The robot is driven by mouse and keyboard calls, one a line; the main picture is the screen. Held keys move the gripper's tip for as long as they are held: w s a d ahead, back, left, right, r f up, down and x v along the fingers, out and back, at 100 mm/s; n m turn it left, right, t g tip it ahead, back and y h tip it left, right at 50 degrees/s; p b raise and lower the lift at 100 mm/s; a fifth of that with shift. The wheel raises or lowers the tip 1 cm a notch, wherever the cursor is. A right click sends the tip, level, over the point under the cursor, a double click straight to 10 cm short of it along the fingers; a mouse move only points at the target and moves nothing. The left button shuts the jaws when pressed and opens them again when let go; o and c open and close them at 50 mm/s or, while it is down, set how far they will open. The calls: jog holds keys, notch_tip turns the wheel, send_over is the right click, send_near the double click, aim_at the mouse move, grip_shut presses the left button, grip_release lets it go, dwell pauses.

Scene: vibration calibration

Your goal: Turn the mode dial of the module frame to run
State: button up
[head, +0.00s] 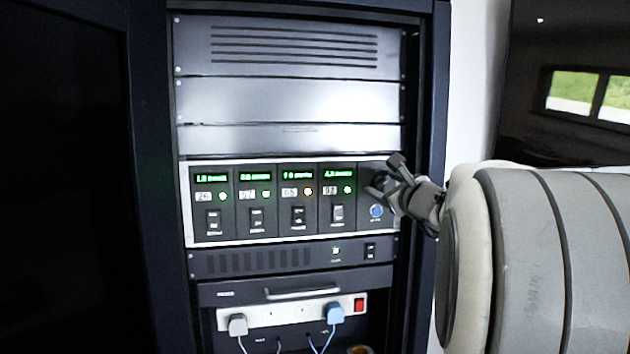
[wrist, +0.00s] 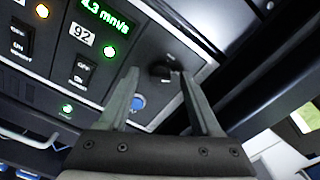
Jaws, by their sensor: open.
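The module frame (head: 186,205) is a light-rimmed panel in the rack, with several dark modules that carry green displays, lamps and rocker switches. In the wrist view, the mode dial (wrist: 161,70) is a small black knob on the frame's right end panel, above a blue button (wrist: 138,103). The dial's pointer position is too small to read. My gripper (head: 385,177) is at the right end of the frame and partly covers the dial area in the head view. In the wrist view, my gripper (wrist: 160,80) is open, its two fingers apart on either side of the dial. Contact cannot be told.
Below the frame are a vented panel (head: 260,262) with a switch, a drawer handle (head: 302,291) and a white power strip (head: 285,312) with plugs and cables. The rack's right post (head: 432,120) stands close beside my arm. Blank panels (head: 290,100) lie above.

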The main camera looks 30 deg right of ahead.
jog(key=shift+w+d, duration=0.1)
jog(key=shift+w, duration=0.35)
grip_shut()
